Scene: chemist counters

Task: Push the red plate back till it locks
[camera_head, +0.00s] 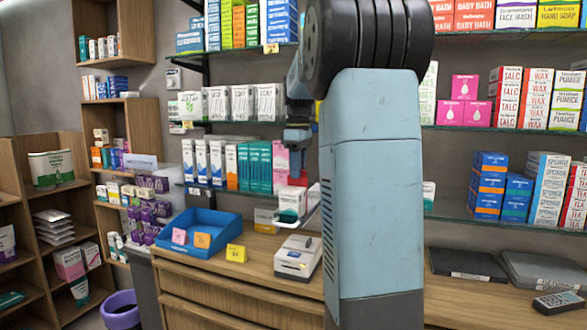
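A small red piece (298,178) shows just below my gripper, in front of the back shelves; it may be the red plate, but it is too small to be sure. My gripper (295,160) points down just above it, left of my large blue-grey arm housing. I cannot tell whether the gripper touches the red piece, or whether its fingers are open or shut. My arm hides much of the shelf to the right of it.
A wooden counter (240,262) carries a blue tray (190,240) with small tags, a white device (298,257), dark flat cases (467,264) and a card terminal (558,302). Glass shelves (500,225) full of boxes stand behind. A purple bin (120,310) is at lower left.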

